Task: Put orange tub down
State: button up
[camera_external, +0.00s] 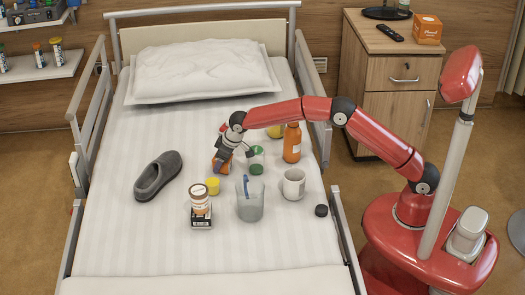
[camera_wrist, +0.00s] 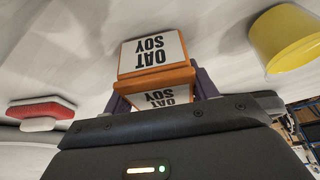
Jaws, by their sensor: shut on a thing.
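The orange tub (camera_external: 220,168) is between the fingers of my gripper (camera_external: 223,163), over the middle of the bed. In the wrist view the tub (camera_wrist: 157,78) is a small squarish orange container with a white lid or label reading "OAT SOY". The gripper's dark purple fingers (camera_wrist: 160,92) show on both sides of it, shut on it. The tub is low over the white sheet (camera_external: 120,235); I cannot tell whether its underside touches the sheet. The gripper hides part of it in the external view.
A yellow cup (camera_external: 212,187) stands close by in front. A clear cup (camera_external: 250,200), white mug (camera_external: 293,187), orange bottle (camera_external: 292,145) and green-topped container (camera_external: 257,168) are to the right. A grey slipper (camera_external: 158,176) lies left. A jar (camera_external: 199,197) stands on a black box (camera_external: 201,221).

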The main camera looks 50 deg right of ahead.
jog(key=shift+f, duration=0.2)
jog(key=o, duration=1.1)
jog(key=shift+s+r, duration=0.1)
jog(key=shift+r, duration=0.4)
jog(key=v, duration=1.1)
jog(key=shift+d+r, duration=0.15)
jog(key=shift+r, duration=0.15)
